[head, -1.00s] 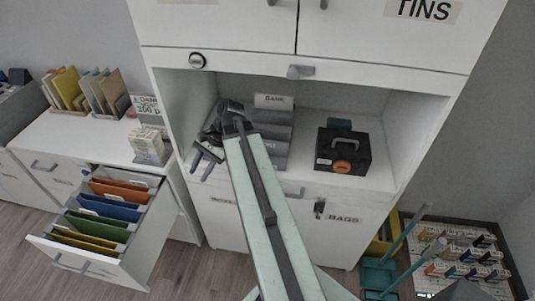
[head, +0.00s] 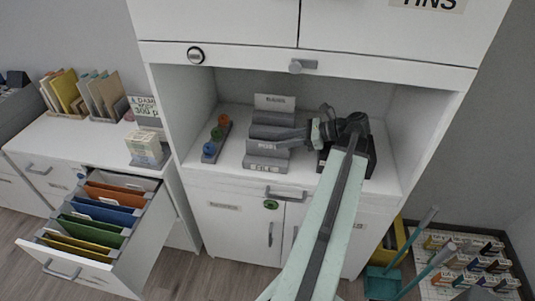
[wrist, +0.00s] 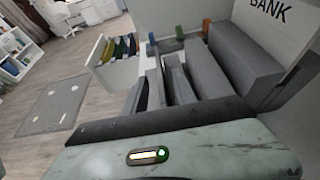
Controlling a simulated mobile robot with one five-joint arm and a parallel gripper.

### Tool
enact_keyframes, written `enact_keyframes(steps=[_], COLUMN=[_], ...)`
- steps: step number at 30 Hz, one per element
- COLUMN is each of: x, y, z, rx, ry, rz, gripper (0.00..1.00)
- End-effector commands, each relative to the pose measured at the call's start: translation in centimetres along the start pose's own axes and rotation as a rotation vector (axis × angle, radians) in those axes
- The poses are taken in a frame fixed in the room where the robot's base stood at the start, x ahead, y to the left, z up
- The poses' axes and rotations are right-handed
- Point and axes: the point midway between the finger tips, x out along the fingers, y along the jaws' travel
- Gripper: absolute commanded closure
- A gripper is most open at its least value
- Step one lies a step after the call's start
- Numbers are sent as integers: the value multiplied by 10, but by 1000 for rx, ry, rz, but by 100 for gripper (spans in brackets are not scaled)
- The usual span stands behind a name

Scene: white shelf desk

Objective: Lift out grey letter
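The grey stepped rack (head: 268,160) stands in the shelf niche with a white label board at its back. In the wrist view the rack (wrist: 242,65) is close on the right, and its board reads BANK. My gripper (head: 262,138) reaches in from the right, its fingers pointing left over the rack's tiers. In the wrist view grey upright pieces stand close together around my fingers (wrist: 166,78). I cannot tell a grey letter apart from the grey rack and fingers. Whether anything is between the fingers is unclear.
A small holder with red, green and blue pieces (head: 216,138) stands left of the rack. A black box (head: 367,165) is partly behind my arm on the right. An open drawer (head: 120,240) with coloured folders juts out at the left. Niche walls bound both sides.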

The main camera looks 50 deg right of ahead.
Motion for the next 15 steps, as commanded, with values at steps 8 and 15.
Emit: enact_keyframes(steps=[8, 15], x=[26, 53], y=[2, 1], z=[-3, -1], rx=[-2, 0], ry=[0, 0], rz=[2, -1], gripper=[67, 67])
